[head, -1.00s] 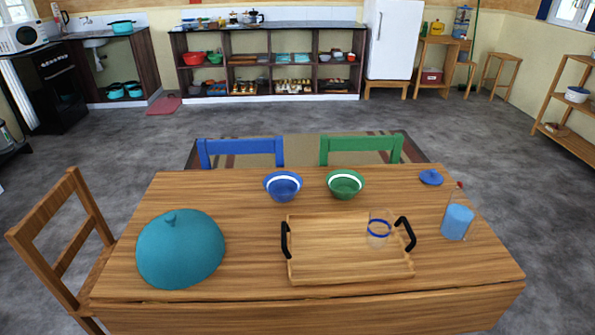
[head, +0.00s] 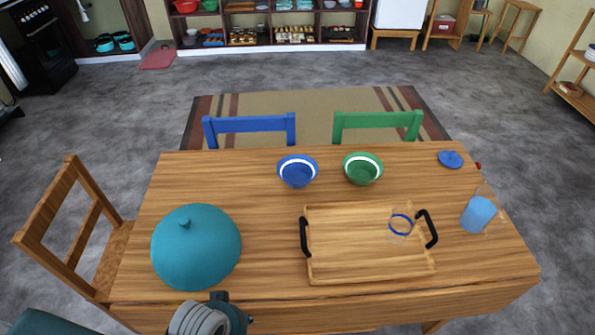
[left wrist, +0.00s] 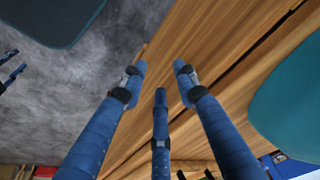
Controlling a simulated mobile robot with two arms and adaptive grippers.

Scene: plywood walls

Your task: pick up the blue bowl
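The blue bowl (head: 298,172) with a white inner band stands upright near the far edge of the wooden table (head: 215,175), left of the green bowl (head: 363,169). Nothing touches the blue bowl. My left gripper's blue fingers (left wrist: 160,75) are spread apart and empty in the left wrist view, beside the table edge. In the head view, part of my left arm shows at the bottom edge, far in front of the bowl; its fingers cannot be made out there. My right gripper is in neither current view.
A large teal dome (head: 196,248) stands between my left arm and the bowl's side of the table. A wooden tray (head: 350,255) with black handles holds a glass (head: 400,226). A blue lid (head: 450,159) and a pitcher (head: 478,213) stand at right. Chairs (head: 250,125) line the far edge.

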